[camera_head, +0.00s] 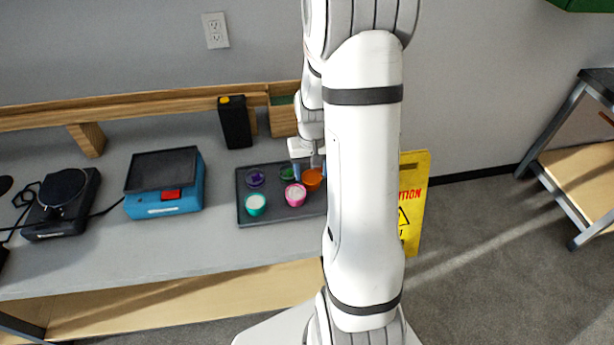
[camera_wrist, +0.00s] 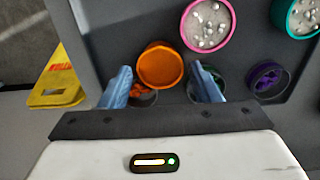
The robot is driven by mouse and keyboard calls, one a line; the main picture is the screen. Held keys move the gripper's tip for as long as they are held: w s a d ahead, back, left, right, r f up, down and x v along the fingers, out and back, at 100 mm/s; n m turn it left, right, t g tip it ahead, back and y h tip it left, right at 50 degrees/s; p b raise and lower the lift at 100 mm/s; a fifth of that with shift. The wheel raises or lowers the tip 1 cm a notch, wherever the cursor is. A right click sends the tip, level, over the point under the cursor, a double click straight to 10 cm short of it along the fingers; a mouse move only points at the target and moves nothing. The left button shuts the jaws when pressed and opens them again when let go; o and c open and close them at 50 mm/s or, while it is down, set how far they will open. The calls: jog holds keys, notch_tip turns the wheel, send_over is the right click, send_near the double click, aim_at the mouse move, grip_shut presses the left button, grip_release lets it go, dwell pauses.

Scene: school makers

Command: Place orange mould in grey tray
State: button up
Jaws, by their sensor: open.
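The orange mould (camera_head: 312,179) is a small round cup at the right part of the dark grey tray (camera_head: 275,210), close to my arm. In the wrist view the orange mould (camera_wrist: 160,66) stands between the two blue fingertips of my gripper (camera_wrist: 163,76), with a visible space on the right side. My gripper is open. It shows in the head view (camera_head: 308,158) just above and behind the mould. The tray (camera_wrist: 122,25) spreads beneath the mould in the wrist view. My arm hides the tray's right end in the head view.
The tray also holds pink (camera_head: 295,195), teal (camera_head: 256,204), purple (camera_head: 255,178) and green (camera_head: 287,173) moulds; the pink and teal ones hold pale pieces. A blue scale (camera_head: 165,200) stands left of the tray, a black box (camera_head: 235,122) behind. A yellow caution sign (camera_head: 412,200) stands at right.

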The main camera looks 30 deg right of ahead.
aim_at(312, 177)
notch_tip(312, 177, up, 9)
jog(key=s+a+r+n+t, duration=0.1)
jog(key=s+a+r, duration=0.3)
jog(key=s+a, duration=0.2)
jog(key=s+a+r+n+t, duration=0.1)
jog(key=s+a+r+n, duration=0.1)
jog(key=s+a+r, duration=0.3)
jog(key=s+a, duration=0.2)
jog(key=s, duration=0.2)
jog(key=shift+s+r+t, duration=0.15)
jog(key=shift+r+t, duration=0.1)
jog(key=shift+t, duration=0.05)
jog(key=shift+s, duration=0.1)
dwell(0.5)
